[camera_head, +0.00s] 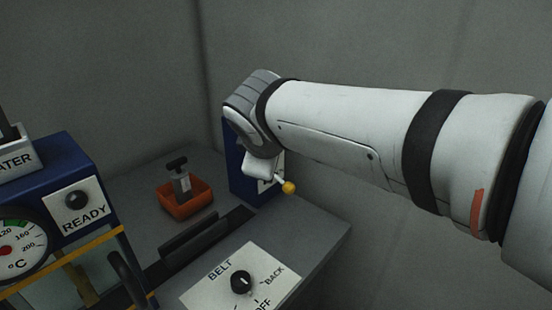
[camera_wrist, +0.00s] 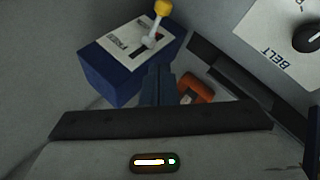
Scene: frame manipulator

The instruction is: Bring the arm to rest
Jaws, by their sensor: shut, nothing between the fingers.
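My arm (camera_head: 350,135) reaches in from the right in the head view, held above the bench and bent down at the wrist (camera_head: 262,105). My gripper (camera_wrist: 157,72) shows in the wrist view as narrow dark fingers, shut and empty. They overlap the picture of a blue box (camera_wrist: 112,68) with a white label and a lever with a yellow knob (camera_wrist: 162,8). The yellow knob also shows in the head view (camera_head: 288,187), just below my wrist. There the arm hides much of the blue box (camera_head: 238,165), and I cannot make out the fingers.
An orange tray (camera_head: 188,208) with a small dark-topped part stands left of the blue box. A belt panel (camera_head: 215,290) with a black knob (camera_head: 241,282) lies in front. A blue heater unit (camera_head: 45,190) with a gauge (camera_head: 15,250) stands left. Grey walls close the back.

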